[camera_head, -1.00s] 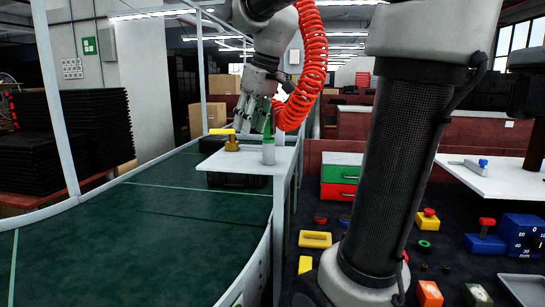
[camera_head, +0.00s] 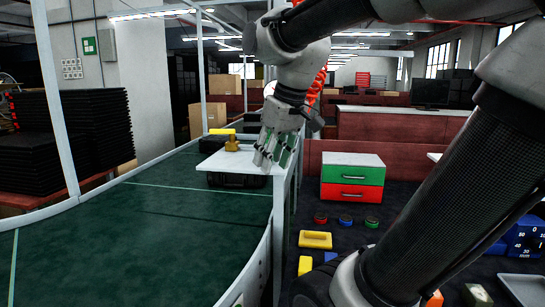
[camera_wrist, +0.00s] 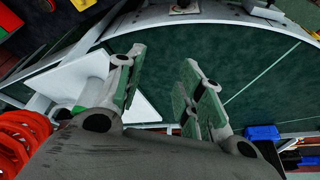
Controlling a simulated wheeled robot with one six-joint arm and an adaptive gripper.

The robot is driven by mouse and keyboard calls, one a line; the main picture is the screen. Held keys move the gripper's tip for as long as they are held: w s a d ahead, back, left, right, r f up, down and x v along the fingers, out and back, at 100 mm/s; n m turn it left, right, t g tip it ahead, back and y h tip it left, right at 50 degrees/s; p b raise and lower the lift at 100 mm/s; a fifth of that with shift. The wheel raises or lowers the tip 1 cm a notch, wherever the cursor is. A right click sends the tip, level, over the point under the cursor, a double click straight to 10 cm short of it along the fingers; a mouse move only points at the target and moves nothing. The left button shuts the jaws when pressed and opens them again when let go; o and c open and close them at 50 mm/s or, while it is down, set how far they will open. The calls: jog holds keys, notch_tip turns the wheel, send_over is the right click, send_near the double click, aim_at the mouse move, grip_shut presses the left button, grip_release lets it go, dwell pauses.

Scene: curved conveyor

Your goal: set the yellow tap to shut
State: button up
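The white shelf (camera_wrist: 145,108) shows behind the fingers there. I cannot make out the fitting in the wrist view.
The green conveyor (camera_head: 150,225) curves along the left. A black case (camera_head: 235,181) lies under the shelf. A drawer unit with green and red fronts (camera_head: 352,178) stands right of it. Yellow, red, blue and green pieces lie on the dark floor, including a yellow handle (camera_head: 315,240).

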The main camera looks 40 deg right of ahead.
jog(key=c, duration=0.3)
jog(key=shift+m, duration=0.7)
jog(key=w+r, duration=0.4)
jog(key=w, duration=0.1)
jog(key=w+d+r, duration=0.1)
jog(key=w, duration=0.2)
jog(key=shift+w+r, duration=0.15)
jog(key=shift+r, duration=0.25)
grip_shut()
notch_tip(320, 180, up, 5)
jog(key=m+g+h, duration=0.1)
jog(key=m+h, duration=0.2)
jog(key=m, duration=0.4)
send_over(222, 131)
jog(key=w+d, duration=0.1)
jog(key=w, duration=0.4)
notch_tip(222, 131, down, 9)
jog(key=shift+s+a, duration=0.2)
